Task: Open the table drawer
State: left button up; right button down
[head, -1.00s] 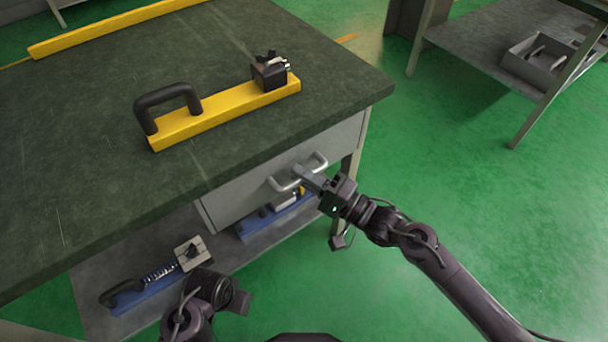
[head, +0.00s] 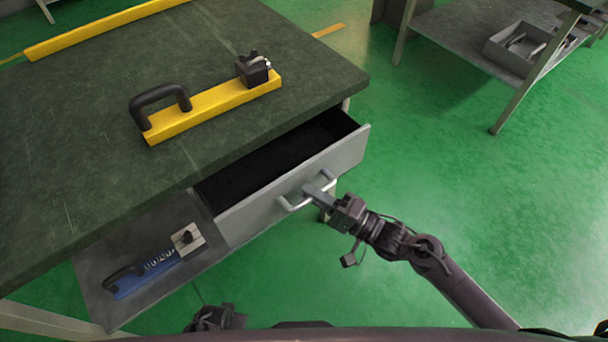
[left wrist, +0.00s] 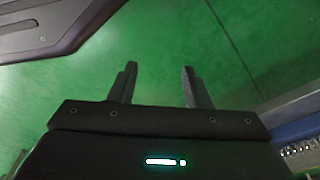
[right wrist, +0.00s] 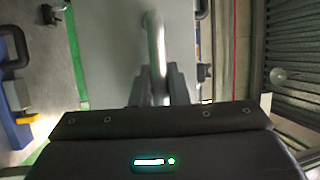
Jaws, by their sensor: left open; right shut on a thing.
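The table drawer (head: 290,193) is partly pulled out from under the dark green table top (head: 90,130). Its inside is dark and looks empty in the part that shows. My right gripper (head: 316,193) is shut on the drawer's metal handle (head: 292,206). In the right wrist view, the handle (right wrist: 154,50) runs between the fingers of the right gripper (right wrist: 158,88). My left gripper (left wrist: 157,85) is open and empty over the green floor in the left wrist view. The left arm shows only at the bottom edge of the head view.
A yellow bar tool with a black handle (head: 212,107) lies on the table top. A blue tool (head: 150,270) lies on the lower shelf (head: 105,305). Another table with a grey bin (head: 510,52) stands at the back right. Green floor to the right is clear.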

pick_arm(q)
jog(key=s+a+f+p, duration=0.1)
jog(key=s+p, duration=0.6)
jog(key=s, duration=0.7)
jog(key=shift+s+a+f+g+p, duration=0.3)
jog(key=shift+a+f+g, duration=0.1)
jog(key=shift+a, duration=0.5)
pick_arm(e)
jog(key=s+d, duration=0.9)
jog(key=s, duration=0.4)
jog(key=shift+d, duration=0.2)
jog(key=c, duration=1.4)
grip_release()
pick_arm(q)
jog(key=shift+f+b, duration=0.4)
jog(key=shift+b, duration=0.1)
pick_arm(e)
jog(key=v, duration=0.7)
jog(key=shift+s+d, duration=0.15)
jog(key=shift+d, duration=0.2)
